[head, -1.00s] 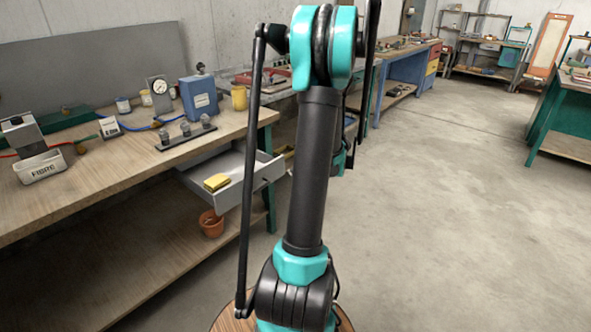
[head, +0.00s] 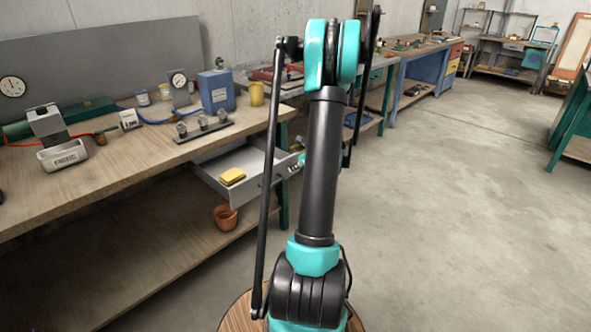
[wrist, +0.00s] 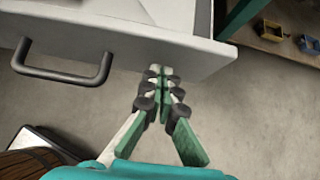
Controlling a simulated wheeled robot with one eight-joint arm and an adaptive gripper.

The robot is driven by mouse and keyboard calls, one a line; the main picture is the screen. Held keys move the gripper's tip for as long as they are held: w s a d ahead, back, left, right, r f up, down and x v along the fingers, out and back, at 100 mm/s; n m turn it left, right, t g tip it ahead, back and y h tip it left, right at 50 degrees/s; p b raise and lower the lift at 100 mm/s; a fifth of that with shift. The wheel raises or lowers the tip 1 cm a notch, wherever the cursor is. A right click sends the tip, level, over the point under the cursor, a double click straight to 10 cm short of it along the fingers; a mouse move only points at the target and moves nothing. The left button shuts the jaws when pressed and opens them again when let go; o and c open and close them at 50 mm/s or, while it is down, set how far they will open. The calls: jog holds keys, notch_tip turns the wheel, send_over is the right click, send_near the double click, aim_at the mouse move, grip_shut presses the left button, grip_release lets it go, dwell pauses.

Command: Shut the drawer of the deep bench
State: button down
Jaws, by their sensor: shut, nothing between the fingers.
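The drawer (head: 248,192) of the deep bench (head: 150,160) stands open in the head view, with a yellow block (head: 232,176) inside it. In the wrist view the light grey drawer front (wrist: 130,42) spans the top, with a dark bar handle (wrist: 65,77) on the left. My gripper (wrist: 160,70) is shut and empty. Its fingertips overlap the drawer front's edge, right of the handle; I cannot tell whether they touch. In the head view my arm hides part of the drawer and most of the gripper.
The bench top holds a labelled tray (head: 62,156), a blue box (head: 216,91) and a row of knobs (head: 203,125). A terracotta pot (head: 225,216) sits on the lower shelf below the drawer. The floor to the right is clear.

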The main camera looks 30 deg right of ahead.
jog(key=shift+w, duration=0.1)
send_near(257, 156)
jog(key=w+a, duration=0.1)
jog(key=w, duration=0.1)
jog(key=w+f, duration=0.1)
jog(key=w, duration=0.1)
jog(key=w+a+f, duration=0.1)
jog(key=w, duration=0.1)
jog(key=shift+w+a+f, duration=0.15)
jog(key=shift+w+a, duration=0.15)
jog(key=shift+w, duration=0.25)
jog(key=shift+w+a, duration=0.1)
